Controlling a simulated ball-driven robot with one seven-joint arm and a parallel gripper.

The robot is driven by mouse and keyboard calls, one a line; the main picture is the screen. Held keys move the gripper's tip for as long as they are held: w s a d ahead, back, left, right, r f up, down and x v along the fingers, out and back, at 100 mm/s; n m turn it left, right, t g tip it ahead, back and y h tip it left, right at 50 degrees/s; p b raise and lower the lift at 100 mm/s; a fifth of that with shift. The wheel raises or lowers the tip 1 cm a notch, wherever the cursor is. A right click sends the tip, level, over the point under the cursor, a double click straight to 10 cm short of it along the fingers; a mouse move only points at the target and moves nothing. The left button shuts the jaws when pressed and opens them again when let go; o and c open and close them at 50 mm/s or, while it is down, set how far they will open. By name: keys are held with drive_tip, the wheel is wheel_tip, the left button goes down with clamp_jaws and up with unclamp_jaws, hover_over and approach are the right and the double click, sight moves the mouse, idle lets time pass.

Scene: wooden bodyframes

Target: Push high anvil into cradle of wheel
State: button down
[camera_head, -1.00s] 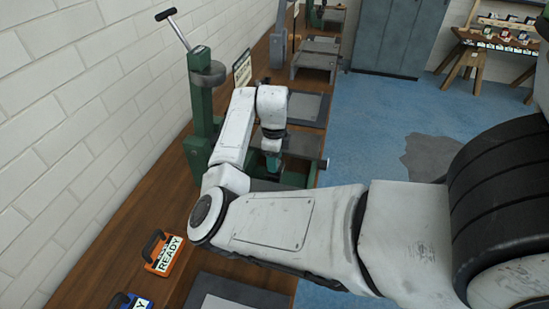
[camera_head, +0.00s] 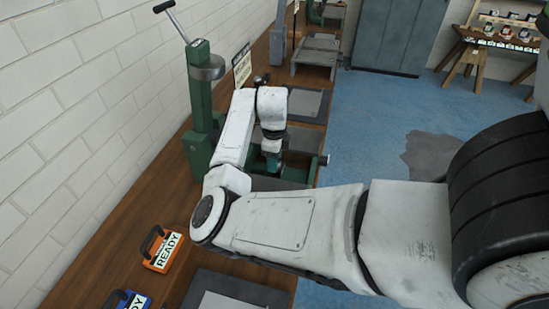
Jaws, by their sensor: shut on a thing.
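The wheel machine is a green upright frame (camera_head: 200,105) on the bench by the wall. It carries a grey upper wheel (camera_head: 208,67) and a tilted lever with a black handle on top. Its lower part and the cradle are mostly hidden behind my white arm. My gripper (camera_head: 271,163) points down, right of the green upright and low by the machine's base. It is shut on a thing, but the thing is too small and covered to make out. I cannot tell the high anvil apart here, nor whether it touches the cradle.
An orange case (camera_head: 162,251) marked READY and a blue case (camera_head: 127,300) stand on the wooden bench (camera_head: 150,205) at lower left. A grey plate (camera_head: 235,292) lies in front. A white brick wall (camera_head: 75,100) runs along the left.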

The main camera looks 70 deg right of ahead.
drive_tip(key=shift+f, duration=0.15)
drive_tip(key=c, duration=0.8)
unclamp_jaws()
drive_tip(key=o, duration=0.4)
drive_tip(key=shift+f, duration=0.1)
drive_tip(key=r, duration=0.3)
drive_tip(key=r+b, duration=0.1)
drive_tip(key=r, duration=0.7)
drive_tip(key=shift+a, duration=0.25)
drive_tip(key=shift+s+f, duration=0.1)
